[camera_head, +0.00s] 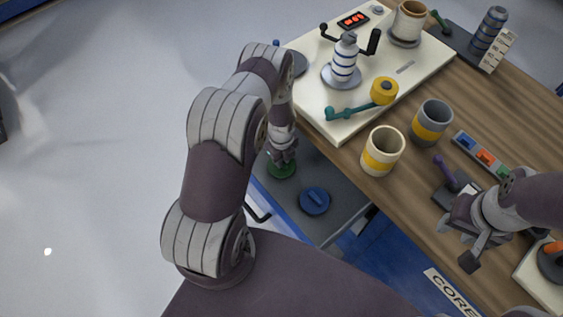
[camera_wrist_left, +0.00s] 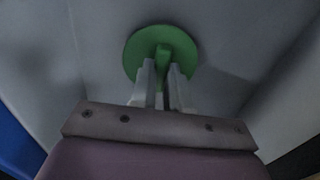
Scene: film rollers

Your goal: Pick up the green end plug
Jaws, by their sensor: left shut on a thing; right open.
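The green end plug (camera_head: 282,170) is a round disc with a raised bar handle, down in the grey drawer (camera_head: 338,176) below the table's front edge. It also shows in the left wrist view (camera_wrist_left: 138,48), straight ahead of the fingers. My left gripper (camera_head: 282,155) reaches down into the drawer and its fingers (camera_wrist_left: 162,85) are shut on the plug's handle. Whether the plug touches the drawer floor I cannot tell. My right gripper (camera_head: 462,245) is open and empty at the right, over the table's front edge.
A blue end plug (camera_head: 314,200) lies in the drawer beside the green one. The wooden table (camera_head: 330,143) carries a white board (camera_head: 420,62) with a striped roller and yellow knob, a cream cup (camera_head: 382,152), a grey cup (camera_head: 431,122) and a coloured strip (camera_head: 482,154).

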